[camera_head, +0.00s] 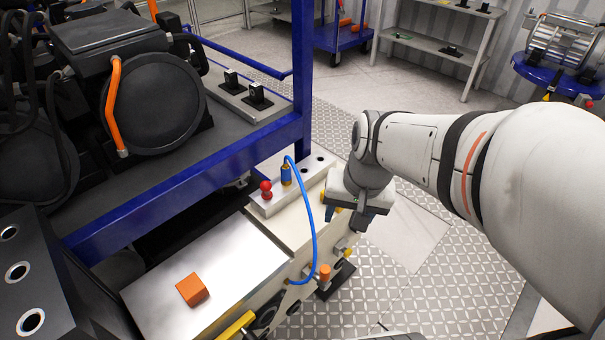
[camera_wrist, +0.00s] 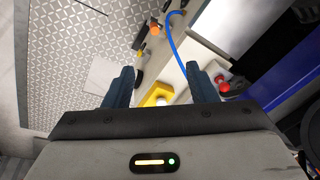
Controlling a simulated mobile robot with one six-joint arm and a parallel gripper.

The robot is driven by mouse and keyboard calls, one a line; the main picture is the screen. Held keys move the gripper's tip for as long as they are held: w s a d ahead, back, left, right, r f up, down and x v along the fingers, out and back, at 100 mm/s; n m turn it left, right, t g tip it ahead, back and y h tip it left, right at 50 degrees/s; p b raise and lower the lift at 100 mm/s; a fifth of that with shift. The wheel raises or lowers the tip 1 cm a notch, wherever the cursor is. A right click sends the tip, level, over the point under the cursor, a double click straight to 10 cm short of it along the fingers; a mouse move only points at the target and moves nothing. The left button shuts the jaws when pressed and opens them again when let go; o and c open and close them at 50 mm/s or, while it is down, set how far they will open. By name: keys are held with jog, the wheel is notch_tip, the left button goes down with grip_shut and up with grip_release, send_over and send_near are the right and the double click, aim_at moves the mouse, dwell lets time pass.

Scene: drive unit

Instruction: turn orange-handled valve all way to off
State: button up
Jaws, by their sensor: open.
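An orange cylindrical handle (camera_head: 324,272), apparently the valve's, stands at the front side of the pale drive unit, beside the lower end of the blue hose. It also shows small near the top of the wrist view (camera_wrist: 154,29). My gripper (camera_head: 347,217) is open and hangs beyond it, near the unit's far right corner. In the wrist view, my gripper (camera_wrist: 160,74) has its two dark blue fingers apart, with a yellow part (camera_wrist: 155,95) of the unit below and between them. The fingers appear clear of the orange handle. Its exact turn angle is too small to tell.
A blue hose (camera_head: 313,220) arches from a blue fitting (camera_head: 286,175) to the unit's side. A red knob (camera_head: 266,189) stands beside the fitting. An orange block (camera_head: 192,289) lies on the metal top. A blue frame post (camera_head: 302,80) rises behind. Patterned floor lies open at right.

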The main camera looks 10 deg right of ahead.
jog(key=w+f+m+y+b, duration=0.1)
jog(key=w+f+m+b, duration=0.2)
jog(key=f, duration=0.4)
jog(key=w+f+m+g+b, duration=0.1)
jog(key=f+m+b, duration=0.1)
jog(key=f+b, duration=0.3)
jog(key=w+f+m+y+b, duration=0.1)
jog(key=w+f+m+b, duration=0.15)
jog(key=f, duration=0.55)
jog(key=m+y+b, duration=0.2)
jog(key=m+b, duration=0.7)
jog(key=b, duration=0.1)
send_near(324, 275)
notch_tip(324, 275, down, 5)
jog(key=w, duration=0.2)
jog(key=b+x, duration=0.1)
jog(key=x, duration=0.1)
jog(key=b+x, duration=0.1)
jog(key=x, duration=0.2)
jog(key=b+x, duration=0.2)
jog(key=shift+s+a+f, duration=0.2)
jog(key=shift+a, duration=0.1)
jog(key=shift+c, duration=0.5)
jog(key=shift+h, duration=0.3)
grip_shut()
jog(key=shift+s+a, duration=0.1)
jog(key=shift+a, duration=0.1)
jog(key=shift+d, duration=0.1)
